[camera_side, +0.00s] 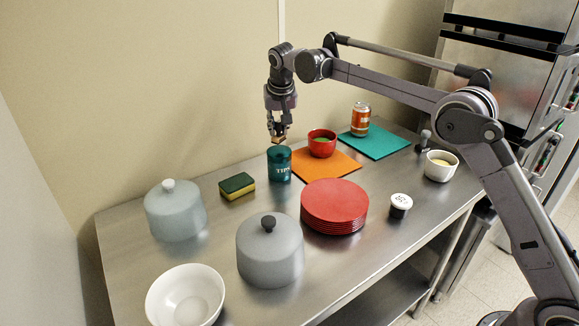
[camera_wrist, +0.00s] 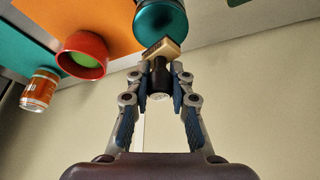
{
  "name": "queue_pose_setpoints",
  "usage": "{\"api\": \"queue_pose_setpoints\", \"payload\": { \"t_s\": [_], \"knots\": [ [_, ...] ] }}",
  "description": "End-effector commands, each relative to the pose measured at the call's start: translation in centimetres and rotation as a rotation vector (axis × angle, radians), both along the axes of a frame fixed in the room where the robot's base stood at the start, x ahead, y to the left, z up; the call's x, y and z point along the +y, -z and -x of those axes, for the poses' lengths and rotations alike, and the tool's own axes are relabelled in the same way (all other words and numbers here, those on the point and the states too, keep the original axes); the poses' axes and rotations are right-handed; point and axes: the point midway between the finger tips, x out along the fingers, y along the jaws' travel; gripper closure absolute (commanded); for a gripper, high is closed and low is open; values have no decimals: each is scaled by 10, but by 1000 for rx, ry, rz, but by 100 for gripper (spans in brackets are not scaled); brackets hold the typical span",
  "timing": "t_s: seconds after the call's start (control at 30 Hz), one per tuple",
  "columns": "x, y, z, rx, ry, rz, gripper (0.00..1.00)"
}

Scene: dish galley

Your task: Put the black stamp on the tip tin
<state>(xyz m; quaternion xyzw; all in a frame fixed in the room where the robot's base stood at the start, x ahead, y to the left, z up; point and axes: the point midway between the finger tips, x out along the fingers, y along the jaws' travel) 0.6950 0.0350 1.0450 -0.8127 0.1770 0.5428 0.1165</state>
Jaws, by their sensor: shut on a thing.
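The tip tin (camera_side: 279,168) is a teal cylinder marked "TIP", upright on the steel counter. Its round teal top (camera_wrist: 158,14) shows at the upper edge of the wrist view. My gripper (camera_side: 278,138) is just above the tin in the side view. In the wrist view my gripper (camera_wrist: 160,88) is shut on the black stamp, which has a dark handle (camera_wrist: 159,80) and a pale wooden block (camera_wrist: 161,49). The block overlaps the tin's edge in that view. In the side view the stamp is small and partly hidden by the fingers; I cannot tell whether it touches the tin.
A red bowl (camera_side: 322,144) on an orange mat (camera_side: 345,167) stands close right of the tin. A sponge (camera_side: 237,186) lies to its left. Red plates (camera_side: 334,202) and two lidded grey pots (camera_side: 270,252) (camera_side: 176,212) stand in front. A can (camera_side: 360,119) stands behind right.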

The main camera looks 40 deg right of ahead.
Motion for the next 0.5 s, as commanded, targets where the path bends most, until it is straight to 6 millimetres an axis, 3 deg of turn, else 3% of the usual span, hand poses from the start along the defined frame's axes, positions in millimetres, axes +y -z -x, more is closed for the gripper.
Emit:
{"api": "queue_pose_setpoints", "payload": {
  "t_s": [0.2, 0.5],
  "knots": [
    [0, 25, 0, 0, 0, 0, 100],
    [0, 28, 0, 0, 0, -1, 100]
  ]
}}
